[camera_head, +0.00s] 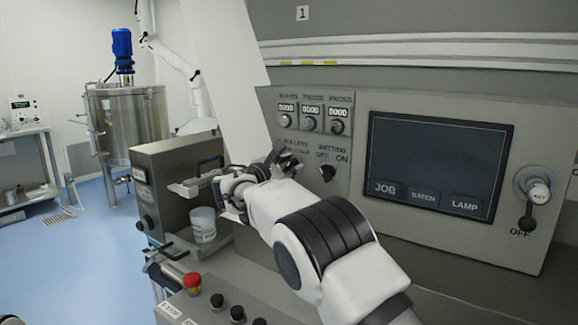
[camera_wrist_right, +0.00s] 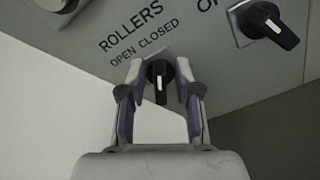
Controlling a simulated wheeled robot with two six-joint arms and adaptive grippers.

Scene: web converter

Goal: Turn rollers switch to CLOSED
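The rollers switch (camera_wrist_right: 159,80) is a black knob with a white mark, below the labels ROLLERS and OPEN CLOSED in the right wrist view. My right gripper (camera_wrist_right: 158,92) has its two fingers apart, one on each side of the knob, with gaps visible between. I cannot tell how deep the fingertips reach around it. In the head view my right gripper (camera_head: 238,190) is in front of the panel's left end, and the arm hides the rollers switch.
The wetting switch (camera_head: 327,173) is a black knob just right of the rollers label; it also shows in the right wrist view (camera_wrist_right: 268,24). A white cup (camera_head: 203,225) stands near my right gripper. Red and black buttons (camera_head: 192,282) are in front.

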